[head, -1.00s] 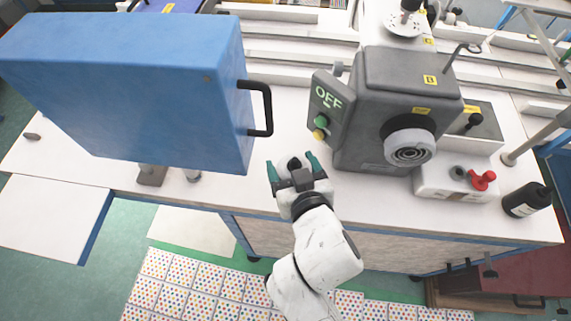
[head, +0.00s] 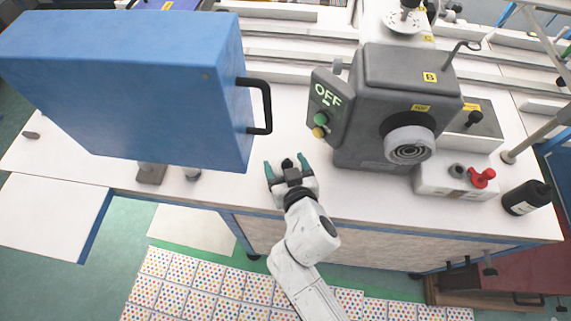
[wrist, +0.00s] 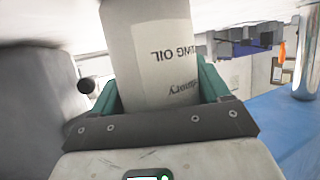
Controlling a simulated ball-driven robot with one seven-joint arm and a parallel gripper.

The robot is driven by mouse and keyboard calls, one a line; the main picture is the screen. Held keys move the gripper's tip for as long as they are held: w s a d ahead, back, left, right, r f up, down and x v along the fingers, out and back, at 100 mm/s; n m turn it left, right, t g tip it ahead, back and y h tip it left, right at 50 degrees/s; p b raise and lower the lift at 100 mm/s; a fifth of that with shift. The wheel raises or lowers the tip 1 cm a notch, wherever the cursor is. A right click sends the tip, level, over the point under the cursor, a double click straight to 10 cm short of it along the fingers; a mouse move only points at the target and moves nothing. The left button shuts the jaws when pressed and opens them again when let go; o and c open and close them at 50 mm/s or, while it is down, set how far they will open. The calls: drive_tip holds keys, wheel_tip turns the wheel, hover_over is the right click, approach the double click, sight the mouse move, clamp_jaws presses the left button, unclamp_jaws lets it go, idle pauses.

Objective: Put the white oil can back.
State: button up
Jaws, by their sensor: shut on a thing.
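The white oil can (wrist: 152,55), with dark print ending in "OIL" upside down, fills the middle of the wrist view. It stands between the two green fingers of my gripper (wrist: 160,90), which is shut on it. In the head view my gripper (head: 286,164) is over the white bench top, between the blue box and the grey machine. A small black part (head: 287,163) shows between its fingers, and the can's white body is hard to pick out there against the bench. The can's ends are out of the wrist view.
The big blue box (head: 120,85) with a black handle (head: 266,105) is left of my gripper. The grey machine (head: 410,75), its panel reading OFF, is to the right. A black bottle (head: 525,198) stands at the bench's right end. The bench top (head: 230,185) is clear around my gripper.

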drive_tip(key=shift+f, duration=0.15)
drive_tip(key=o, duration=1.2)
drive_tip(key=shift+o, duration=0.2)
drive_tip(key=shift+r, duration=0.25)
drive_tip(key=shift+s+d, duration=0.1)
drive_tip(key=shift+s, duration=0.2)
drive_tip(key=b+v, duration=0.2)
drive_tip(key=v, duration=0.9)
drive_tip(key=shift+s, duration=0.15)
drive_tip(key=shift+d+r, duration=0.1)
